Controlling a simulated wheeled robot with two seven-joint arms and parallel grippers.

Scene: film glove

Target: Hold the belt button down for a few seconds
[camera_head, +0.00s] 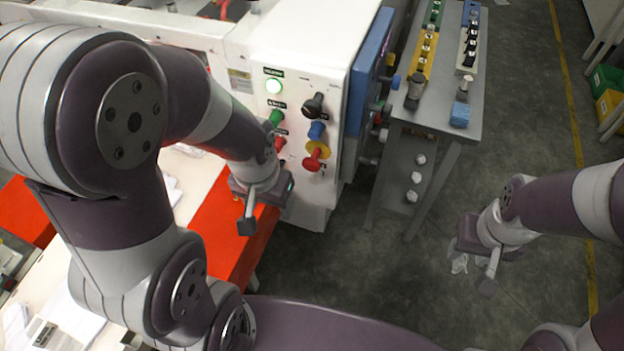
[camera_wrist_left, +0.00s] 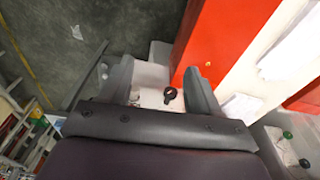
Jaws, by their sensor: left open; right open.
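A white control panel (camera_head: 300,60) stands at the centre top of the head view. The labels are too small to read, so I cannot tell which is the belt button. My left gripper (camera_head: 247,224) is open, below and left of the panel buttons, touching none visibly. In the left wrist view its fingers (camera_wrist_left: 160,75) are apart. My right gripper (camera_head: 488,285) is open over the floor.
An orange-red surface edge (camera_head: 222,225) lies beside my left gripper. A grey table (camera_head: 452,115) with yellow and white button strips stands right of the panel. A blue box (camera_head: 368,65) adjoins the panel. Grey floor (camera_head: 390,275) is free between my grippers.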

